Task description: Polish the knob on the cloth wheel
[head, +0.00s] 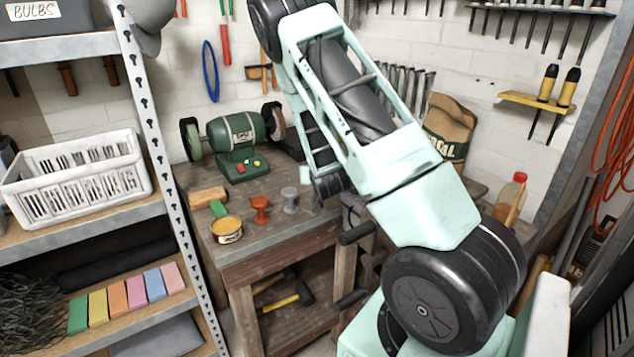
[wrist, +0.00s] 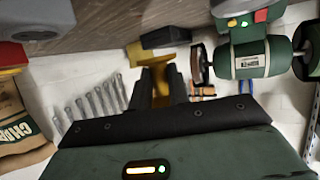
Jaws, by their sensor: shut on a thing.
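In the wrist view, my gripper (wrist: 161,82) is shut on a brass-yellow knob (wrist: 160,72) held between its dark fingers. The green bench grinder (head: 236,138) stands at the back of the wooden workbench. It also shows upside down at the upper right of the wrist view (wrist: 262,57). Its right-hand wheel (head: 273,120) has a brownish rim and looks like the cloth wheel; in the wrist view this wheel (wrist: 200,64) is right of the knob, with a visible gap in the picture. In the head view my arm hides the gripper and knob.
A brown paper sack (head: 449,128) is at the back right. A metal shelf with a white basket (head: 75,173) borders the left.

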